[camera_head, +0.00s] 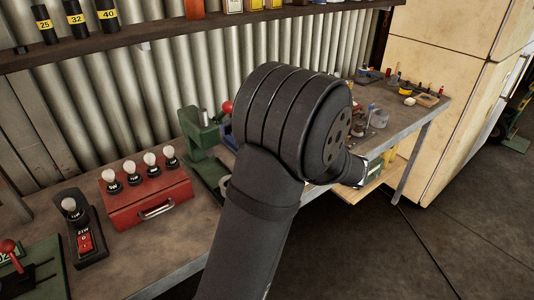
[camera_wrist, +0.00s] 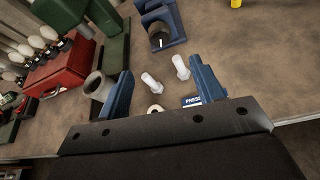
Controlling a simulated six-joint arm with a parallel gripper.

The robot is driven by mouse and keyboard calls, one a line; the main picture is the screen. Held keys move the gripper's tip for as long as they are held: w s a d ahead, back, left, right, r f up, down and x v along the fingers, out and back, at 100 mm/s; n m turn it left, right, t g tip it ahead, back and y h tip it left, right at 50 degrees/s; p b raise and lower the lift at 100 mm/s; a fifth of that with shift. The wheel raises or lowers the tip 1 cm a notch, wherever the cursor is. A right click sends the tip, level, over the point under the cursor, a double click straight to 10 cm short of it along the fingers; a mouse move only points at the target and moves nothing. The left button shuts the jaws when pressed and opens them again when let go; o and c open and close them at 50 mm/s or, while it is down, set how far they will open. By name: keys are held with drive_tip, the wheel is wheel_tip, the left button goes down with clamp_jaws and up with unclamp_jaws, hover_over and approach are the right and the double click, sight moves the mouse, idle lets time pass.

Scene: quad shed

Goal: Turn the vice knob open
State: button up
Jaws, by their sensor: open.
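A blue fixture (camera_wrist: 167,16) stands on the bench at the top of the wrist view. On its near side is a round dark knob (camera_wrist: 160,39) with a pale mark; I take this to be the vice and its knob, though no label shows. My gripper (camera_wrist: 161,70) is open, its two blue fingers spread and pointing towards the blue fixture. The knob lies beyond the fingertips, apart from them. In the head view my arm hides the fingers and most of the blue fixture (camera_head: 227,132).
Two white pegs (camera_wrist: 151,82) show between the fingers, with a grey cylinder (camera_wrist: 98,86) beside the left finger. A green press (camera_head: 203,150) and a red box with bulbs (camera_head: 150,200) stand left. Small items crowd the bench's far end.

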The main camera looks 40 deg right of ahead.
drive_tip(key=x, duration=1.3)
drive_tip(key=shift+w+f, duration=0.15)
drive_tip(key=c, duration=1)
drive_tip(key=shift+o, duration=0.2)
drive_tip(key=shift+n+h, duration=0.7)
drive_tip(key=shift+n, duration=0.3)
drive_tip(key=o, duration=1)
drive_tip(key=shift+c, duration=0.2)
